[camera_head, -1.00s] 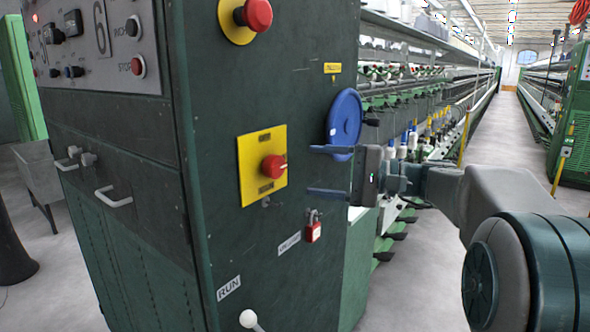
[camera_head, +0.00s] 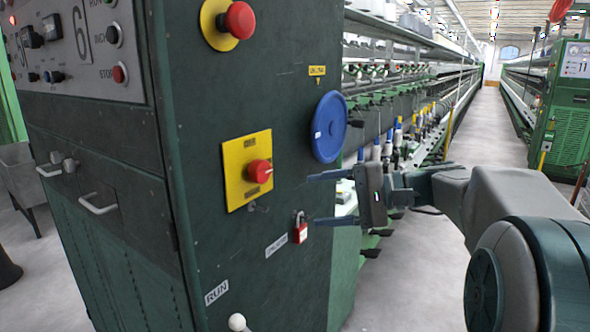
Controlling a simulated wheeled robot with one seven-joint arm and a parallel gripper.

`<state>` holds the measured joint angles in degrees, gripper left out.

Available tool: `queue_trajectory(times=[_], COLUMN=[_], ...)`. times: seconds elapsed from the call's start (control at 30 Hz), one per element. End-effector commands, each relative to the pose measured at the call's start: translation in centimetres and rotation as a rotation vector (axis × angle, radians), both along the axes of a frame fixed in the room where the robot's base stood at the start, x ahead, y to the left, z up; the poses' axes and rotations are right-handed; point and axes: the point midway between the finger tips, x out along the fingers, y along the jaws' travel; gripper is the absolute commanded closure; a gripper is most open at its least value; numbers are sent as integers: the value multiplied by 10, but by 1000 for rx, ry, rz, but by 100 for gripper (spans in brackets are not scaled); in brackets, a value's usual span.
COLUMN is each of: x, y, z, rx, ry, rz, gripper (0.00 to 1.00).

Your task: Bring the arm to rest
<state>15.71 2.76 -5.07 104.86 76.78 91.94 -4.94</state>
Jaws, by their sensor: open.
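My gripper (camera_head: 322,199) is open, with its two fingers pointing left toward the side panel of the green machine cabinet (camera_head: 230,130). Nothing shows between the fingers. The lower finger's tip is close to a red padlock (camera_head: 300,232) in the picture; I cannot tell whether they touch. The upper finger lies below a blue disc (camera_head: 329,127) on the cabinet's edge. My arm (camera_head: 510,205) comes in from the lower right and reaches left.
The cabinet carries a red switch on a yellow plate (camera_head: 235,188), a red emergency button (camera_head: 239,20) and a white-knobbed lever (camera_head: 237,322). A long spinning frame (camera_head: 420,95) runs back behind it. A clear grey aisle (camera_head: 488,130) lies to the right, with another green machine (camera_head: 565,110).

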Motion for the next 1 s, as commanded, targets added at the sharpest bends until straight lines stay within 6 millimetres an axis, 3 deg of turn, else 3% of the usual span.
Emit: queue_trajectory(times=[0.1,0.23,0.5,0.7,1.0], x=[-37,-79,-156,-185,-192], y=[20,24,-9,-39,-52], z=[-18,-50,-95,-106,-110], rx=[-215,-471,-1010,-1299,-1416], ry=[69,111,34,-102,-179], rz=[23,48,131,198,230], gripper=[35,35,35,35,35])
